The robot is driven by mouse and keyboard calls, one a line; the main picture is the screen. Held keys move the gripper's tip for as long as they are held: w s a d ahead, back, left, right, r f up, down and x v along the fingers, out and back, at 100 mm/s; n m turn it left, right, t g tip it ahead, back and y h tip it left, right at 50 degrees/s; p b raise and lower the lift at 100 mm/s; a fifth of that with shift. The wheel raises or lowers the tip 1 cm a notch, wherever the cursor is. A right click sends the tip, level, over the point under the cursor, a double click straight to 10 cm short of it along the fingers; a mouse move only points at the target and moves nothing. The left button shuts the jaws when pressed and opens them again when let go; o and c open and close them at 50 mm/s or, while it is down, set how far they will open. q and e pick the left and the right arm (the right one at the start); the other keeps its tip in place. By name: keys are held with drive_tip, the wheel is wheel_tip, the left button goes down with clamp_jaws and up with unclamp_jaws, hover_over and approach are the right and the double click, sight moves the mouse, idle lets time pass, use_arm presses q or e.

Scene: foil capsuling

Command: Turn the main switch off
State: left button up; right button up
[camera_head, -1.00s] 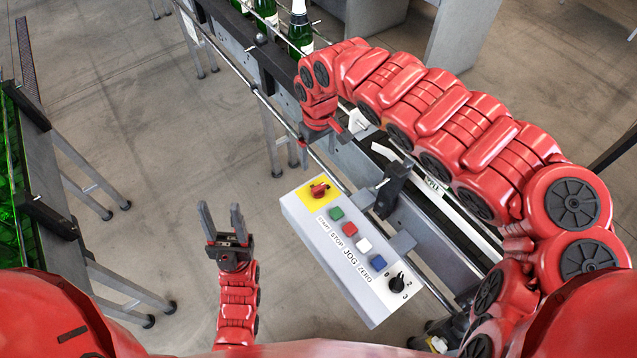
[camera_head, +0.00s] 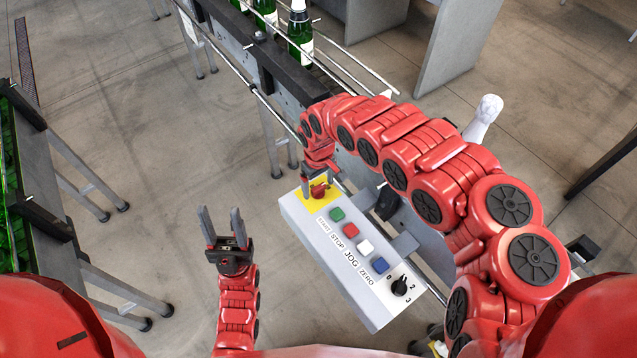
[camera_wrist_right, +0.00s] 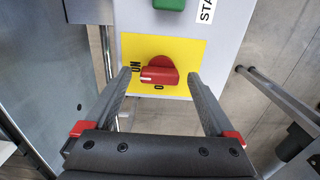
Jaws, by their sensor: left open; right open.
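The main switch (camera_head: 319,190) is a red rotary knob on a yellow plate at the far left end of the white control box (camera_head: 350,290). In the right wrist view the red knob (camera_wrist_right: 159,74) lies roughly crosswise, with the letters "UN" to its left and "O" below it. My right gripper (camera_head: 318,192) is at the switch from above. In the right wrist view its open fingers (camera_wrist_right: 158,88) stand on either side of the knob, with gaps visible. My left gripper (camera_head: 222,215) is open and empty, left of the box, pointing away from me.
The box also carries green (camera_head: 337,214), red, white and blue (camera_head: 380,264) buttons and a black selector (camera_head: 400,286). A conveyor with green bottles (camera_head: 300,35) runs behind. A rack of green bottles (camera_head: 15,190) is at left. Floor between is clear.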

drive_tip(key=c, duration=1.4)
